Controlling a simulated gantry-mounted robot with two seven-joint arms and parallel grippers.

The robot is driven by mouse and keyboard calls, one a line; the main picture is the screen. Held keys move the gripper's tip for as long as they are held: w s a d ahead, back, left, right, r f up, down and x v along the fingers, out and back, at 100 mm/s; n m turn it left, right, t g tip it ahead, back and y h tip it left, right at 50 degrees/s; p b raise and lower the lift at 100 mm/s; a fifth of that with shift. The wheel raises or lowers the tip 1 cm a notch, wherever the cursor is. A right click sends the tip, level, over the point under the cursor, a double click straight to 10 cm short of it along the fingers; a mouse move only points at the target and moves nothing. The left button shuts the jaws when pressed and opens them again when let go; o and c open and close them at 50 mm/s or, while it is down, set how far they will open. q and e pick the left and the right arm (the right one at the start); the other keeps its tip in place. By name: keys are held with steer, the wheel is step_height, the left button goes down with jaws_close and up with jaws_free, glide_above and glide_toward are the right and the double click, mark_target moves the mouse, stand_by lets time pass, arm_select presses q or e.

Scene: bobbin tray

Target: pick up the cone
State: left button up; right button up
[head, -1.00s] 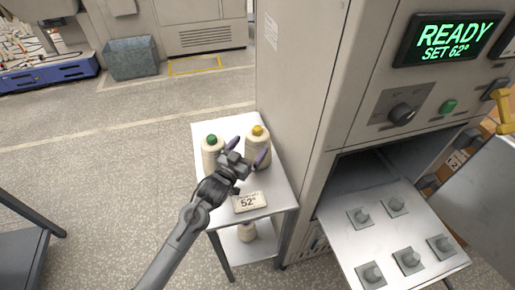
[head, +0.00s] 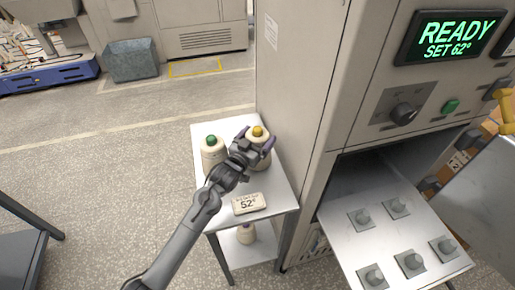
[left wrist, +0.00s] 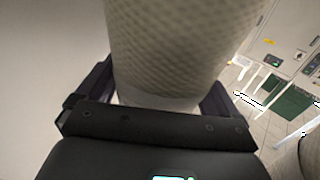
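Several cream yarn cones are in the head view. A yellow-topped cone (head: 257,132) stands at the back right of the small white cart, and a green-topped cone (head: 212,152) stands to its left. A purple-topped cone (head: 246,235) is on the lower shelf. My left gripper (head: 256,139) is at the yellow-topped cone, with its purple-tipped fingers spread on either side. In the left wrist view the cone's textured body (left wrist: 175,45) fills the space between the dark fingers. I see no clear grip on it. My right gripper is out of view.
A sign reading 52° (head: 249,203) lies at the cart's (head: 274,190) front. The oven cabinet (head: 305,100) stands close on the right, its display reading READY SET 62°. Its pulled-out tray (head: 385,240) carries several empty pegs. Floor to the left is free.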

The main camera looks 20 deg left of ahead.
arm_select(q)
steer(key=c, duration=1)
steer(key=shift+r+p, duration=0.95)
steer(key=shift+r, duration=4.1)
steer(key=shift+c, duration=0.2)
step_height(320, 180, up, 20)
steer(key=p, duration=1.8)
steer(key=shift+p, duration=0.4)
steer(key=shift+f, duration=0.1)
